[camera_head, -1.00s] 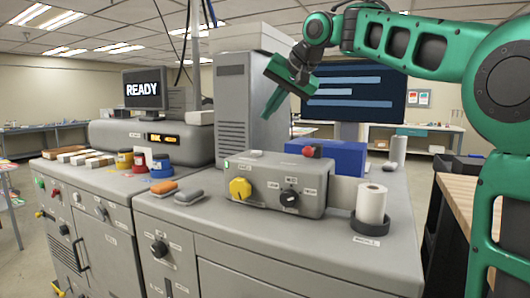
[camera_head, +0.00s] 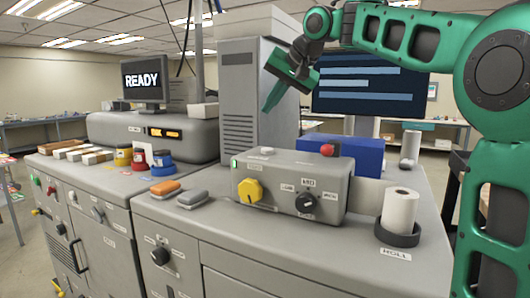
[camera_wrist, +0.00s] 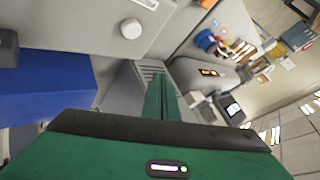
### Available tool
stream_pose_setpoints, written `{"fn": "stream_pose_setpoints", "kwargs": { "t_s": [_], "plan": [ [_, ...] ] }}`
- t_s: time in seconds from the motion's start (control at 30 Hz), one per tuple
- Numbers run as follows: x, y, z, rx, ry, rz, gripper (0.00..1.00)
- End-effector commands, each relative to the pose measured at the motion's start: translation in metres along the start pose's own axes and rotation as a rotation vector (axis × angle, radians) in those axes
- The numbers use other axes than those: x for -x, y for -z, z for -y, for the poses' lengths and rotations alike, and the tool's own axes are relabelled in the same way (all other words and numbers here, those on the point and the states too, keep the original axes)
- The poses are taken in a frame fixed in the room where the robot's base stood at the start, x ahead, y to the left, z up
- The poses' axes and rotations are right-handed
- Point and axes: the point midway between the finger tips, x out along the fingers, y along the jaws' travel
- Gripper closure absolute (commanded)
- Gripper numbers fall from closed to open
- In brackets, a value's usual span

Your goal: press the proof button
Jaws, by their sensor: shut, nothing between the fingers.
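A grey control box (camera_head: 285,188) stands on the grey cabinet top. A pale round button (camera_head: 267,151) sits on its top, and a white round button shows beside a small label in the wrist view (camera_wrist: 130,28). A red button (camera_head: 328,150) sits at the box's top rear. I cannot read which button is marked proof. The box front carries a yellow knob (camera_head: 249,191) and a black knob (camera_head: 306,203). My green gripper (camera_head: 268,108) is shut and empty, pointing down and left in the air above and behind the box. Its shut fingers also show in the wrist view (camera_wrist: 160,98).
A blue box (camera_head: 345,155) stands behind the control box. A white roll (camera_head: 399,208) stands in a dark holder at the right. Orange and grey blocks (camera_head: 165,188) and several paint jars lie left. A tall grey vented tower (camera_head: 240,100) rises behind.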

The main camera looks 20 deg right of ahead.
Motion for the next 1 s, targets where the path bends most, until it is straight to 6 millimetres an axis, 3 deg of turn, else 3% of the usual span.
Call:
{"fn": "stream_pose_setpoints", "kwargs": {
  "t_s": [0.6,1.0],
  "plan": [
    [-0.047,-0.035,-0.037,-0.002,-0.001,0.0,1.0],
    [-0.058,-0.042,-0.044,-0.001,-0.001,-0.002,1.0]
  ]
}}
